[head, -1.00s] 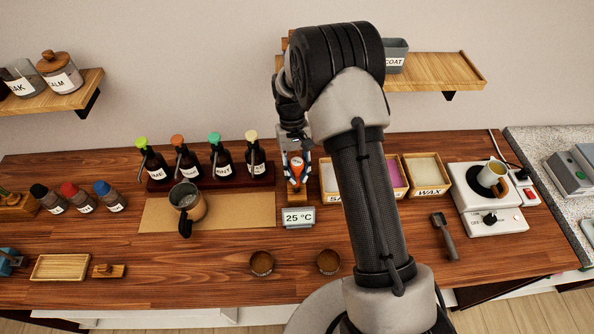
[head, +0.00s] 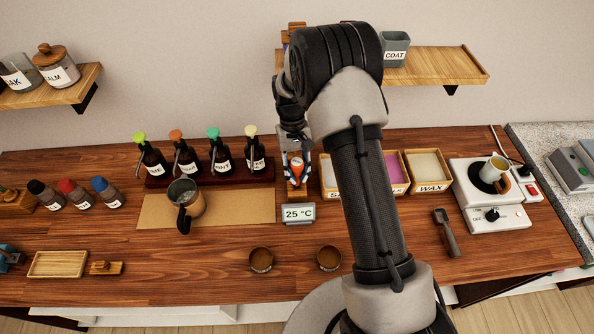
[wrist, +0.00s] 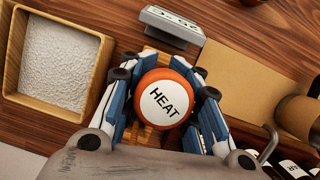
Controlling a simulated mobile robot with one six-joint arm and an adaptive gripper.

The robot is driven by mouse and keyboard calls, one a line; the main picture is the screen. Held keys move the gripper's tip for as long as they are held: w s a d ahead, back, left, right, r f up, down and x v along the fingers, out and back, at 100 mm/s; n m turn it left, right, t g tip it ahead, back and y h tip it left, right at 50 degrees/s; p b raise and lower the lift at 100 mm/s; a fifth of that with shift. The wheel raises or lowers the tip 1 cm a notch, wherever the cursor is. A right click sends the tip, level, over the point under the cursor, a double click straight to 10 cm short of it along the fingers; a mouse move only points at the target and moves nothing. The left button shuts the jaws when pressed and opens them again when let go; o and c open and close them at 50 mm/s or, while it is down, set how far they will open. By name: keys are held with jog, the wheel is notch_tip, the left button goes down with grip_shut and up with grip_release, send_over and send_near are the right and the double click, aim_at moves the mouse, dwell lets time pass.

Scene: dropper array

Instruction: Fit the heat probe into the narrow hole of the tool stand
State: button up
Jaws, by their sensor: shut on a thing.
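The heat probe has a round orange top with a white face reading HEAT, and it shows in the wrist view (wrist: 165,101) and small in the head view (head: 296,168). My gripper (wrist: 163,108) is shut on it, with blue-and-white fingers on both sides. In the head view my gripper (head: 297,163) is at the back of the counter, behind the 25 °C display. The wooden tool stand (head: 296,190) shows beneath the probe, mostly covered by it and my fingers. The probe's lower end and the narrow hole are hidden, so I cannot tell whether it is in.
The 25 °C display (head: 298,213) stands just in front of the stand. Dropper bottles (head: 219,157) are to the left, and a jug (head: 187,200) stands on a tan mat. Open boxes, one a wax box (head: 428,172), are to the right.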

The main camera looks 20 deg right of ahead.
aim_at(296, 158)
jog(key=shift+f, duration=0.2)
jog(key=o, duration=1.2)
jog(key=shift+o, duration=0.2)
jog(key=shift+r, duration=0.15)
jog(key=v, duration=0.7)
jog(key=shift+w+r, duration=0.1)
